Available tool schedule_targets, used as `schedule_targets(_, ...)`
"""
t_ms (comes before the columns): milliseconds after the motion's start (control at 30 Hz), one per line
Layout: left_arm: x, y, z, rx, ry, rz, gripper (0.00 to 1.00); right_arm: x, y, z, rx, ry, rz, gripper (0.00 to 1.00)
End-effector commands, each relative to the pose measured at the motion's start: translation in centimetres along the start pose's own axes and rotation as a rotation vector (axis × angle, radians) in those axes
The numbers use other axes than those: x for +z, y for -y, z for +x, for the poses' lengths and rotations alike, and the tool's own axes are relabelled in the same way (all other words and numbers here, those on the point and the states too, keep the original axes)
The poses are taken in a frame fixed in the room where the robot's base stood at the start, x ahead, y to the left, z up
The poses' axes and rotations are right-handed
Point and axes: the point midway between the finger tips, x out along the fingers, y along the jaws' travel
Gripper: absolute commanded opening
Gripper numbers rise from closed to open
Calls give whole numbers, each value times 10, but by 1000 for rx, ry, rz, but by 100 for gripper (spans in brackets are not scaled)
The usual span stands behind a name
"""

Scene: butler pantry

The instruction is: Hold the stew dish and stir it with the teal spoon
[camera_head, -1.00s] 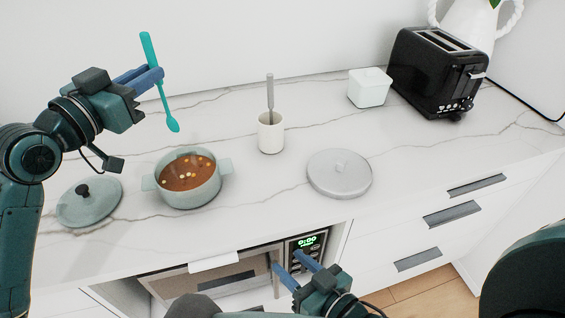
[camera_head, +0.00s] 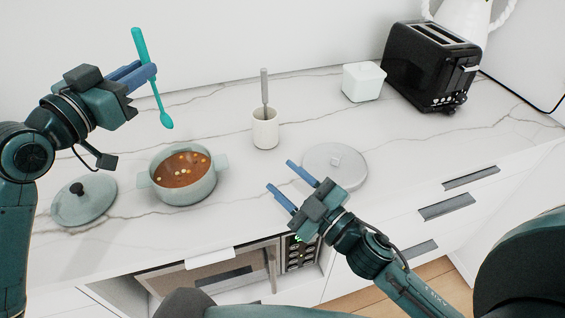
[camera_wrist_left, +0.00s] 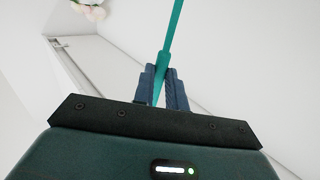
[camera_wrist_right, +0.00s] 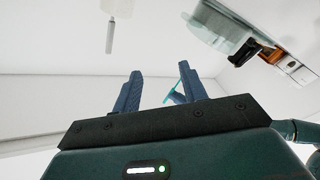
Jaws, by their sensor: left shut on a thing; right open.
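The stew dish (camera_head: 184,192) is a pale green two-handled pot on the counter at left, with brown stew and chunks inside. The teal spoon (camera_head: 160,101) is held nearly upright, bowl end down, in my left gripper (camera_head: 150,72), above and behind the pot. The left wrist view shows the spoon (camera_wrist_left: 173,35) between the closed fingers (camera_wrist_left: 163,88). My right gripper (camera_head: 282,181) is open and empty, over the counter's front part, right of the pot and left of the grey lid. The spoon also shows small in the right wrist view (camera_wrist_right: 172,92).
A green lid (camera_head: 90,205) lies left of the pot. A white cup (camera_head: 265,135) with a grey-handled utensil stands behind. A round grey lid (camera_head: 345,162) lies near my right gripper. A white box (camera_head: 363,84) and black toaster (camera_head: 425,70) stand at back right.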

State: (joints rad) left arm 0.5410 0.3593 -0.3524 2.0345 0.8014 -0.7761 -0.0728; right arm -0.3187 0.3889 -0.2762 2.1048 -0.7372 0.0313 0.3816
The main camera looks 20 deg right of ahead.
Motion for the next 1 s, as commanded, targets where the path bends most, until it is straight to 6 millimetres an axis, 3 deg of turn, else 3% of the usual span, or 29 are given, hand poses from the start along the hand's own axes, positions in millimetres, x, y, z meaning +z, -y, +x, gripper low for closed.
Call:
schedule_targets(100, 0, 0, 0, 0, -1, 0, 0, -6, -33, 27, 31, -34, -355, 42)
schedule_targets(300, 0, 0, 0, 0, 0, 0, 0, -20, -77, 66, 52, -113, -949, 42)
schedule_targets(400, 0, 0, 0, 0, 0, 0, 0, -22, -87, 81, -11, -177, -1202, 42)
schedule_targets(700, 0, 0, 0, 0, -1, 0, 0, 14, -31, 57, -453, -327, -1139, 42)
schedule_targets(867, 0, 0, 0, 0, 0, 0, 0, 22, -19, 47, -560, -348, -1098, 42)
schedule_targets(1000, 0, 0, 0, 0, 0, 0, 0, 24, -12, 51, -582, -353, -1087, 42)
